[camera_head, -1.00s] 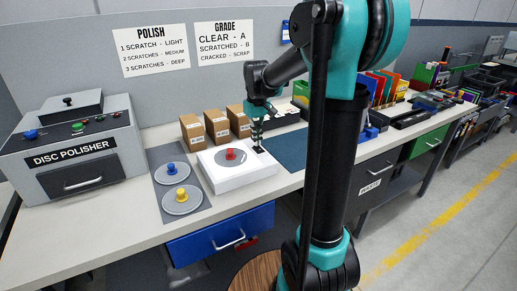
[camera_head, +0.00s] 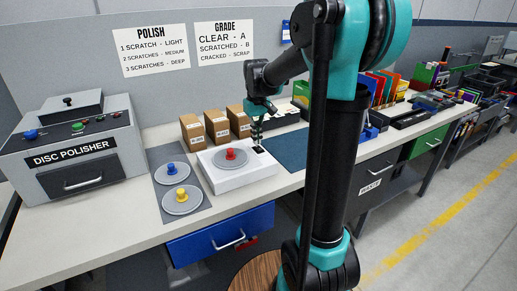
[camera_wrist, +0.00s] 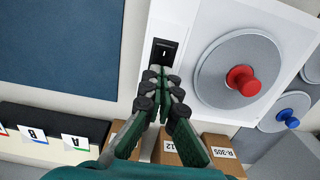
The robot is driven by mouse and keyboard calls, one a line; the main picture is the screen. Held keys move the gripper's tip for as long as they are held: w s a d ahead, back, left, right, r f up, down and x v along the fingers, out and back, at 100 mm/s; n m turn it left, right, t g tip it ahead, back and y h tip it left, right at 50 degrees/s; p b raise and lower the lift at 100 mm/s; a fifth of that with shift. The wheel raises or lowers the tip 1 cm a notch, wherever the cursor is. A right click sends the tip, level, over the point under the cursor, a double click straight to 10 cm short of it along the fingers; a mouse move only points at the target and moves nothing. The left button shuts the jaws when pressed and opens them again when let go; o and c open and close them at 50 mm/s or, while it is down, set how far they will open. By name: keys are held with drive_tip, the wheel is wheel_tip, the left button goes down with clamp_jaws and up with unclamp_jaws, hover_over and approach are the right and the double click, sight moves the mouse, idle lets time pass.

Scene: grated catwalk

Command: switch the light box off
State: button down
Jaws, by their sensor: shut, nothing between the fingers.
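The light box (camera_head: 250,178) is a white slab on the bench, with a grey disc with a red knob (camera_head: 231,155) on top. In the wrist view the light box (camera_wrist: 190,20) has a black rocker switch (camera_wrist: 164,51) near its edge. My gripper (camera_wrist: 160,72) is shut and empty, its fingertips just beside the switch's near end. I cannot tell whether they touch it. In the head view my gripper (camera_head: 257,140) points down over the right end of the light box. The top of the box looks plain white.
Two grey discs with a blue knob (camera_head: 171,168) and a yellow knob (camera_head: 181,193) lie on a grey mat left of the box. Cardboard boxes (camera_head: 217,127) stand close behind. A dark blue mat (camera_head: 290,150) lies to the right, clear. The disc polisher (camera_head: 75,150) is far left.

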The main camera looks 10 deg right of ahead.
sight(257, 147)
drive_tip(key=shift+r, duration=2.8)
